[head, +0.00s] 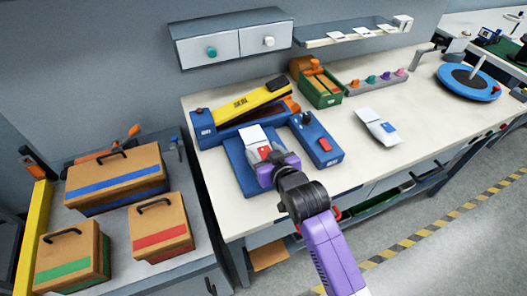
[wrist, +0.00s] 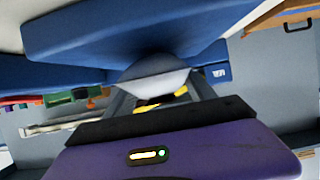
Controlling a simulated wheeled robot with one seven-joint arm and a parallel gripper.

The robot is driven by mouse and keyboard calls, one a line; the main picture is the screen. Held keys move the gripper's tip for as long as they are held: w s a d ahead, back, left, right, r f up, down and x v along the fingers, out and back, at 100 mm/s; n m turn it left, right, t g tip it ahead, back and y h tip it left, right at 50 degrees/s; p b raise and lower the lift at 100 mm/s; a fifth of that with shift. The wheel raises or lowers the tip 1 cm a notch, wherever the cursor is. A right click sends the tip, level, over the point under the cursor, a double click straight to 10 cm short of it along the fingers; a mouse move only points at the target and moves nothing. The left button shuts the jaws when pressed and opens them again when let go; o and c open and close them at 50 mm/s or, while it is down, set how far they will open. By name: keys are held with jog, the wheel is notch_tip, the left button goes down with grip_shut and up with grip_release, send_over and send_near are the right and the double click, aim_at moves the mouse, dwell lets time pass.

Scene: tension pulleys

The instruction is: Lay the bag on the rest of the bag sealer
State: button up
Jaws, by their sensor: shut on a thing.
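The bag sealer (head: 220,128) has a blue base and a raised yellow arm (head: 248,98). Its flat blue rest (head: 238,160) lies in front of it and also shows in the wrist view as a large blue slab (wrist: 120,32). My gripper (head: 275,160) is shut on a white bag (head: 253,137) with a red label, over the rest. In the wrist view the bag (wrist: 153,80) is a pale shape between the fingers, close to the slab. I cannot tell whether the bag touches the rest. The gripper hides the bag's near end.
A blue box with a red button (head: 316,140) stands right of the rest. Another white bag with a blue label (head: 377,127) lies on the bench further right. A green bin (head: 320,92) stands behind. Several brown cases (head: 115,178) fill the left table. Bench front right is clear.

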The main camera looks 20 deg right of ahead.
jog(key=shift+f, duration=0.15)
jog(key=o, duration=1.6)
jog(key=shift+r, duration=0.3)
jog(key=shift+s, duration=0.35)
jog(key=v, duration=1.1)
jog(key=shift+b, duration=0.4)
jog(key=shift+s+r, duration=0.1)
jog(key=shift+r, duration=0.05)
